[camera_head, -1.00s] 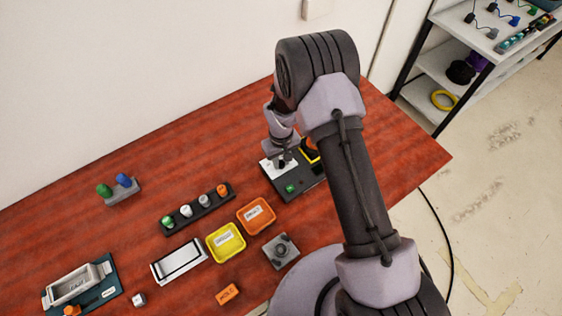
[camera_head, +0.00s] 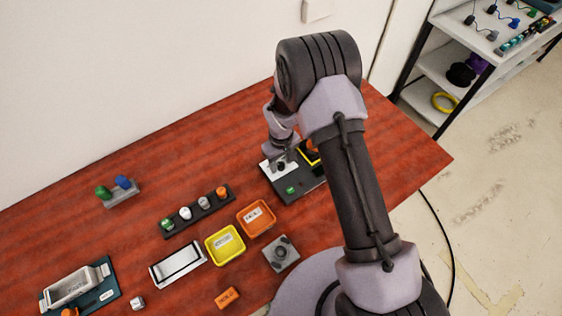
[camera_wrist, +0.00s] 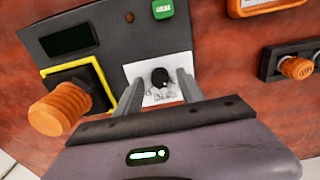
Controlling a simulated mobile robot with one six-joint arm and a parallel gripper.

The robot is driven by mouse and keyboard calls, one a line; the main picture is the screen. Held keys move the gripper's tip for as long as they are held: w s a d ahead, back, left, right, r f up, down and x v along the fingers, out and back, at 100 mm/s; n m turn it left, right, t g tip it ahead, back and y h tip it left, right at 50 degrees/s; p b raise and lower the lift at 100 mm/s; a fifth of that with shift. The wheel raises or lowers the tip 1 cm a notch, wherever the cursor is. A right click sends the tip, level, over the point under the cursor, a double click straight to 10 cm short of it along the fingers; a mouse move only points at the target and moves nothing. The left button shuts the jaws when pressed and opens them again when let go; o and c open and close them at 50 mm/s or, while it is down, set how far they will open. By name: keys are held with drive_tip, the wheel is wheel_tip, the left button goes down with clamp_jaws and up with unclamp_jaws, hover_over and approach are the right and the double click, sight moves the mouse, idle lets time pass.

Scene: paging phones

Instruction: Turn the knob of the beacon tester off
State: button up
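The beacon tester is a dark grey box (camera_head: 309,184) at the right part of the table. In the wrist view its panel (camera_wrist: 110,27) carries a small black knob (camera_wrist: 160,78) on a white plate (camera_wrist: 150,97) with markings too small to read. My gripper (camera_wrist: 160,86) is open, with one finger on each side of the black knob in the picture. I cannot tell whether the fingers touch it. In the head view my gripper (camera_head: 281,161) is above the white plate, and my wrist hides the knob.
Orange (camera_head: 256,217) and yellow (camera_head: 225,244) trays, a grey joystick-like box (camera_head: 281,253) and a row of coloured knobs (camera_head: 199,211) stand nearby.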

sight(281, 165)
wheel_tip(281, 165, up, 17)
drive_tip(key=p, duration=0.2)
drive_tip(key=shift+r, duration=0.15)
idle(0.4)
